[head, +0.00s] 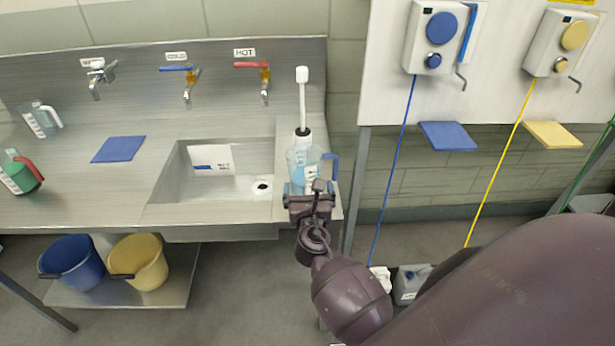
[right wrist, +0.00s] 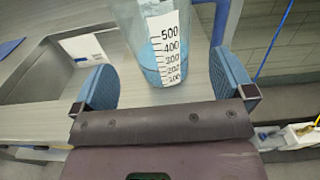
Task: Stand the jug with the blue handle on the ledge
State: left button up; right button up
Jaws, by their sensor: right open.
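The jug with the blue handle (head: 299,160) stands at the right end of the steel counter, beside the sink. It is clear, with a white measuring scale and blue liquid inside; its handle is on the right. My right gripper (head: 309,186) is at the jug's near side. In the right wrist view the jug (right wrist: 163,45) shows ahead of and between the open fingers (right wrist: 162,78), with gaps either side. A blue ledge (head: 447,136) and a yellow ledge (head: 552,135) project from the white wall panel at right. My left gripper is not in view.
A white brush (head: 303,95) rises behind or from the jug; I cannot tell which. Taps line the back. Blue and yellow hoses hang by the ledges, whose tops look clear.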

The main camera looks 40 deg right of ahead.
jog(key=s+a+f+m+g+y, duration=0.1)
jog(key=s+a+f+m+y, duration=0.1)
jog(key=s+m, duration=0.5)
jog(key=s+a+f+m+g+y, duration=0.1)
jog(key=s+f+m+y, duration=0.3)
jog(key=m, duration=0.8)
jog(key=s+a+f+m+g+y, duration=0.1)
jog(key=s+a+f+m+y, duration=0.2)
jog(key=s+f+m, duration=0.3)
jog(key=s+m, duration=0.4)
jog(key=shift+s+f, duration=0.15)
jog(key=shift+s, duration=0.15)
